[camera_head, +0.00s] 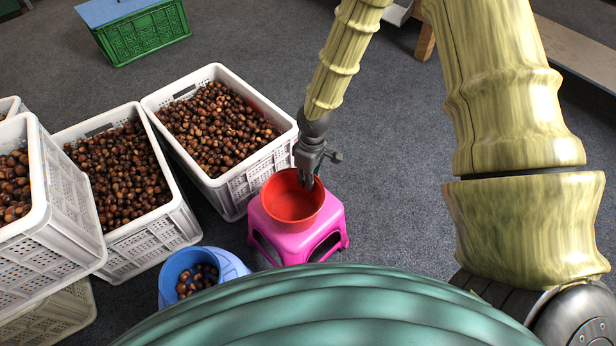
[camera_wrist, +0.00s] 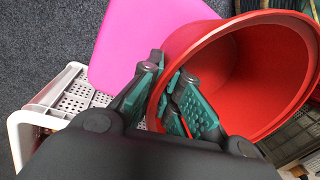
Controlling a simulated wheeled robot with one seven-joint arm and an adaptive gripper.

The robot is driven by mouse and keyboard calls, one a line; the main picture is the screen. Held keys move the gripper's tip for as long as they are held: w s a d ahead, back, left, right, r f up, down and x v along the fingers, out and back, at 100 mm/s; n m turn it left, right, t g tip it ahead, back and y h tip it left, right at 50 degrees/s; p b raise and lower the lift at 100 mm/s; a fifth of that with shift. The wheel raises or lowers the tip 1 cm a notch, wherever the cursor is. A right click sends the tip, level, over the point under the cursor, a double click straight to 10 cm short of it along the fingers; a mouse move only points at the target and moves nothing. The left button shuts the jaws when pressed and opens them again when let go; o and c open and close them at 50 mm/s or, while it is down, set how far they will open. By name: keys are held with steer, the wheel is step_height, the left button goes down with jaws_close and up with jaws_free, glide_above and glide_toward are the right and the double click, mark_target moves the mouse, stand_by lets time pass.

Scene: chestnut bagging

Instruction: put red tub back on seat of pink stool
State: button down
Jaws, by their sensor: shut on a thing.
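The red tub (camera_head: 291,207) is empty and shows over the seat of the pink stool (camera_head: 328,222) in the head view. My gripper (camera_head: 308,180) is shut on the tub's rim at its back right side. In the wrist view, the fingers of my gripper (camera_wrist: 172,98) pinch the wall of the red tub (camera_wrist: 245,75), one finger inside and one outside. The pink stool (camera_wrist: 130,45) shows beyond the tub there. I cannot tell whether the tub's base touches the seat.
White crates of chestnuts (camera_head: 238,180) stand left of the stool, the closest almost beside it. A blue tub (camera_head: 236,264) with some chestnuts stands at the stool's front left. A green crate (camera_head: 146,38) stands at the back left. Grey floor right of the stool is clear.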

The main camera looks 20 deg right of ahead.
steer(key=shift+w+d+f+b, duration=0.3)
steer(key=shift+w+f+b, duration=0.1)
steer(key=shift+w+f, duration=0.35)
steer(key=shift+w+d+f+b, duration=0.35)
steer(key=shift+w+f+b, duration=0.1)
steer(key=shift+w+f, duration=0.2)
steer(key=shift+w+d+f+b, duration=0.3)
steer(key=shift+w+f+b, duration=0.1)
steer(key=shift+w+f, duration=0.35)
steer(key=shift+r, duration=0.15)
steer(key=c, duration=1.6)
jaws_free()
steer(key=shift+c, duration=0.2)
step_height(320, 180, up, 12)
steer(key=w+d+p, duration=0.1)
steer(key=p, duration=0.3)
steer(key=shift+d, duration=0.25)
